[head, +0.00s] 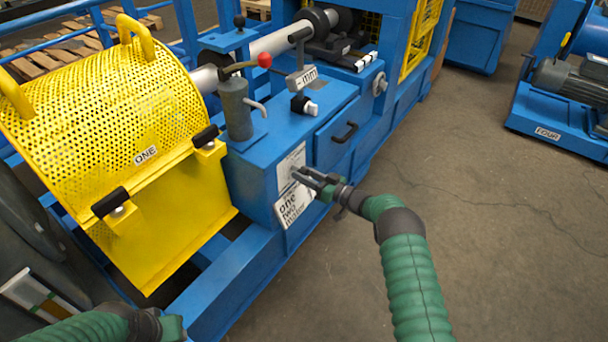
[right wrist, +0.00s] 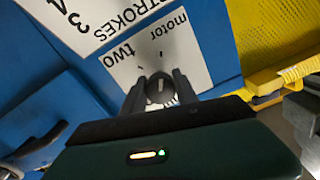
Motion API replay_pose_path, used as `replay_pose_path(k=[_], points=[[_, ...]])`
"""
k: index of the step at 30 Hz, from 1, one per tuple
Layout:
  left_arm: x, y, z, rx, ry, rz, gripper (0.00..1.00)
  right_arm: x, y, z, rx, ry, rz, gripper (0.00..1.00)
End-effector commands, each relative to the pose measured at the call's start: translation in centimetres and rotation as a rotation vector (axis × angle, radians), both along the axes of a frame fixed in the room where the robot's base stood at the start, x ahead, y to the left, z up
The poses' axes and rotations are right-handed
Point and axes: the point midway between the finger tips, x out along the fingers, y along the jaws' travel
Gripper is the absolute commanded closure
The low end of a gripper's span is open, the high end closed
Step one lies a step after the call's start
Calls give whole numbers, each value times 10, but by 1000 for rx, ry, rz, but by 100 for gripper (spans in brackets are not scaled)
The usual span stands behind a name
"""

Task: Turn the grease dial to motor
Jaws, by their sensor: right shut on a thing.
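The grease dial (right wrist: 159,88) is a dark round knob with a pale mark, on a white label plate. The plate (right wrist: 190,62) reads "two" and "motor" in the right wrist view. In the head view the plate (head: 294,205) reads "one", "two", "motor" on the front of the blue cabinet. My right gripper (right wrist: 160,92) has its fingers on both sides of the knob and is shut on it. In the head view the right gripper (head: 310,180) reaches the plate from the right and hides the dial. Which word the mark points to is unclear.
Above the dial are a grey pump cylinder (head: 235,108) with a red-knobbed lever (head: 263,60) and a drawer with a black handle (head: 345,132). A yellow perforated guard (head: 110,110) marked ONE stands to the left.

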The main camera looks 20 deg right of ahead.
Motion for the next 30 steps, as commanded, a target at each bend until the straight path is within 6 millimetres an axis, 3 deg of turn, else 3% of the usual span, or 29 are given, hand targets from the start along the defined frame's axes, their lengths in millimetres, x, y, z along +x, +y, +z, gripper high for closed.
replay_pose_path(k=[13,14,18,30], points=[[0,0,0,0,0,0,64,-2,-1,-7,3,20,-1,100],[0,0,0,0,0,0,64,-2,-1,-8,3,20,-1,61],[0,0,0,0,0,0,64,-2,-1,-5,4,15,-1,43],[0,0,6,0,0,0,64,-8,-7,0,5,10,-1,43]])
